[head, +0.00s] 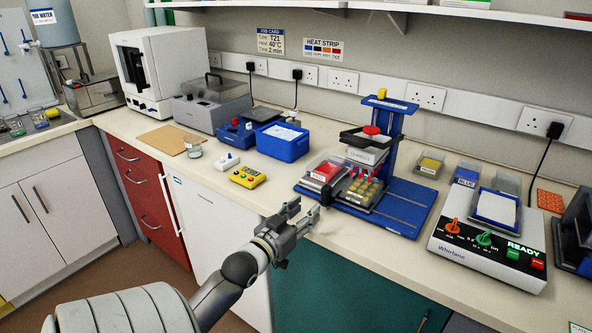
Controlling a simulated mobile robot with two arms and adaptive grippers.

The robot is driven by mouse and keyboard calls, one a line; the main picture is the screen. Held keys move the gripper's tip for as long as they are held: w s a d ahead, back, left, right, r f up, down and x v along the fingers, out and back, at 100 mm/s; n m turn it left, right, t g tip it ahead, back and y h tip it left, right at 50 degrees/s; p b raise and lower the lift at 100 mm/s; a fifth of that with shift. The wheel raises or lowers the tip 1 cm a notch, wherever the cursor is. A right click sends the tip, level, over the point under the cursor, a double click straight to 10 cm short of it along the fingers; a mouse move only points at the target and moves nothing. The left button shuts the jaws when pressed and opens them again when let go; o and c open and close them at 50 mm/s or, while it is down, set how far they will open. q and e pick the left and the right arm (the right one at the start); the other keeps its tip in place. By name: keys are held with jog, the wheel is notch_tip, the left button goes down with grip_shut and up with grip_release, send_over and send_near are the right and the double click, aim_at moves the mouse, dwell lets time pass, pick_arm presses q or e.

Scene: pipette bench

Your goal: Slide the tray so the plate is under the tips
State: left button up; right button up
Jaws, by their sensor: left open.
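A dark tray (345,204) sits on the blue base (408,213) of a pipetting stand. On it are a red block (324,171) at the left and a plate with yellowish wells (366,189) at the right. A dark upright handle (327,194) stands at the tray's front. The white pipette head (362,156), with a red knob on top, hangs above the tray; pinkish tips show below it, close over the plate's back part. Exact alignment is unclear. My left gripper (306,212) is open and empty, in front of and left of the handle, apart from it. My right gripper is out of view.
A blue box (283,142) and a yellow device (248,177) stand left of the stand. A white Whirlane machine (485,250) with knobs stands at right, small containers (429,165) behind. The bench front (345,240) before the stand is clear.

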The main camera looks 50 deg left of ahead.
pick_arm(q)
jog(key=shift+v, duration=1.55)
